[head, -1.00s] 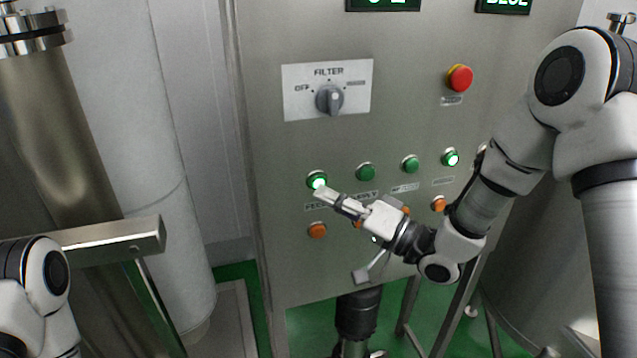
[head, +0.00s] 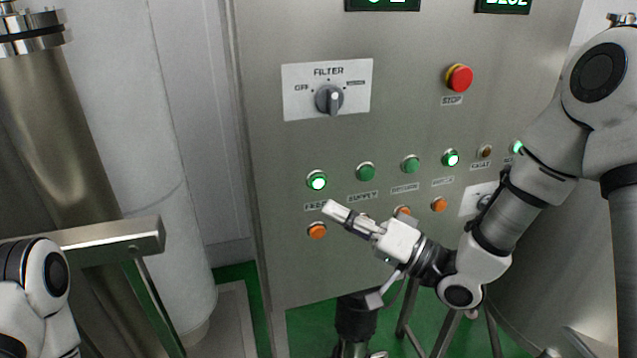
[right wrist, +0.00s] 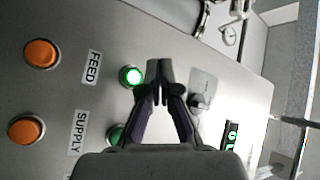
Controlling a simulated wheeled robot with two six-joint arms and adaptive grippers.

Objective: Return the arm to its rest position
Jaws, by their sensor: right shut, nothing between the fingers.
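My right gripper (head: 331,209) is shut and empty in front of the steel control panel (head: 270,240), just below and right of the lit green FEED button (head: 317,181). In the right wrist view its closed fingertips (right wrist: 160,75) show beside the lit FEED button (right wrist: 131,76). The gripper looks apart from the button, though the exact gap to the panel is hard to judge. My right arm comes in from the right. Part of my left arm shows at the lower left of the head view; its gripper is out of the picture.
The panel carries a FILTER knob (head: 329,99), a red STOP button (head: 459,78), a SUPPLY button (head: 366,172), and orange buttons (head: 317,231) below. A steel bar (head: 110,241) and column (head: 60,140) stand at the left. Tank and stand legs lie lower right.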

